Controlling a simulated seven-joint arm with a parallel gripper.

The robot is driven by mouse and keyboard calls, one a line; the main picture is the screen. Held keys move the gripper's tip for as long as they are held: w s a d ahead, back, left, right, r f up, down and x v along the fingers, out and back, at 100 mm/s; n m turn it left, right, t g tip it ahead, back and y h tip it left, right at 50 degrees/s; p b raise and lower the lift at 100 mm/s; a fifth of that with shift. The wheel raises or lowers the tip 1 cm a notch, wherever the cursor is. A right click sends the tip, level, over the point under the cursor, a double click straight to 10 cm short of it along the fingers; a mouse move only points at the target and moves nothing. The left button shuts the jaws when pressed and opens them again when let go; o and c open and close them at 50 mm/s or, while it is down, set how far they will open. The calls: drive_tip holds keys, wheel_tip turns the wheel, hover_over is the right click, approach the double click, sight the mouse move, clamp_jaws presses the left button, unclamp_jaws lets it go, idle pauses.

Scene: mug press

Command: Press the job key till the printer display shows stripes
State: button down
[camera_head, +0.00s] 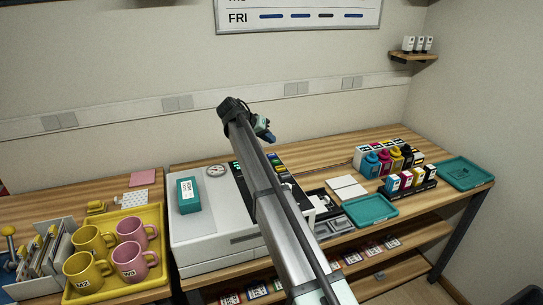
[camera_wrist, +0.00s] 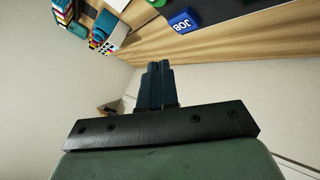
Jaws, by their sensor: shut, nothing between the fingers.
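The white printer (camera_head: 205,245) stands on the wooden bench, left of centre in the head view. My arm crosses in front of its right part. I cannot make out the display or its pattern in either view. In the head view my gripper (camera_head: 267,134) is raised above the back of the printer, apart from the key.
A teal box (camera_head: 188,195) and a round dial (camera_head: 216,170) sit on the printer. A yellow tray (camera_head: 105,293) of mugs stands left. Ink bottles (camera_head: 385,160), cartridges (camera_head: 410,183) and teal trays (camera_head: 465,173) stand right. The wall is close behind the bench.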

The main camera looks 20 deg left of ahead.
sight(269, 155)
drive_tip(key=shift+f, duration=1.6)
drive_tip(key=shift+f, duration=0.15)
idle(0.8)
drive_tip(key=shift+f, duration=0.3)
drive_tip(key=shift+f, duration=0.45)
idle(0.8)
drive_tip(key=shift+r, duration=0.95)
drive_tip(key=shift+r, duration=2.45)
